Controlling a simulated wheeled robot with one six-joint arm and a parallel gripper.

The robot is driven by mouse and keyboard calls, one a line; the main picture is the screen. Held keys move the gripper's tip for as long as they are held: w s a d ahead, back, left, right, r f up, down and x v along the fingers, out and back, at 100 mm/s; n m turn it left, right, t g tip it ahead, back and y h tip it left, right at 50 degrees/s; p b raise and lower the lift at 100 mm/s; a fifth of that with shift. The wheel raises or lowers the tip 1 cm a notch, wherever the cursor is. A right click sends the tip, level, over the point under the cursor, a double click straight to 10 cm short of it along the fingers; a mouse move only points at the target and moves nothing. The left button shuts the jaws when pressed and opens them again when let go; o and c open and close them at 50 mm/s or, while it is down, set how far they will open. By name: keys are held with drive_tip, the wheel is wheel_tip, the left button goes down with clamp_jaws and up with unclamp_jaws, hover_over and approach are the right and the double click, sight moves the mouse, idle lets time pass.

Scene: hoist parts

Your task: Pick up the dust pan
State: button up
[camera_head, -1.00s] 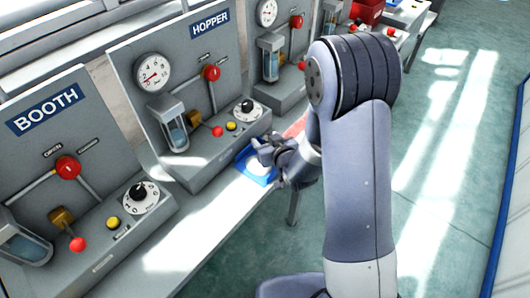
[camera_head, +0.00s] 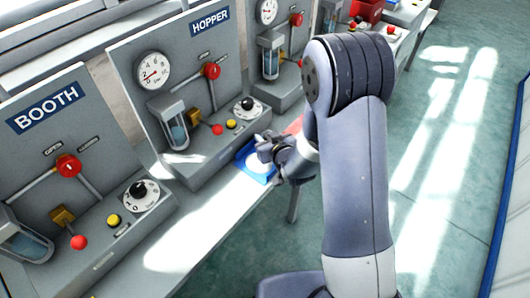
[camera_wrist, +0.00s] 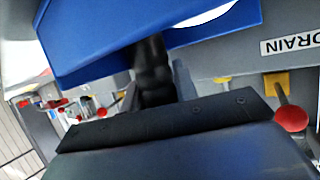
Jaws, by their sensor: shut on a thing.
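The dust pan (camera_head: 243,158) is blue and shows beside my gripper (camera_head: 268,151) at the front edge of the grey bench, below the HOPPER panel. In the wrist view its blue body (camera_wrist: 100,40) fills the upper part of the picture, with a black handle (camera_wrist: 152,75) running down from it. My gripper (camera_wrist: 155,92) is shut on that black handle, one finger on each side. My arm hides part of the bench behind the pan.
The HOPPER panel (camera_head: 188,60) with gauge, red levers and knobs stands close behind the pan. The BOOTH panel (camera_head: 60,150) is at the left. A red bin (camera_head: 367,10) sits at the far end. The floor (camera_head: 425,150) to the right is clear.

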drive_tip(key=shift+r, duration=0.2)
wheel_tip(320, 180, up, 10)
drive_tip(key=shift+f, duration=0.15)
idle(0.6)
idle(0.6)
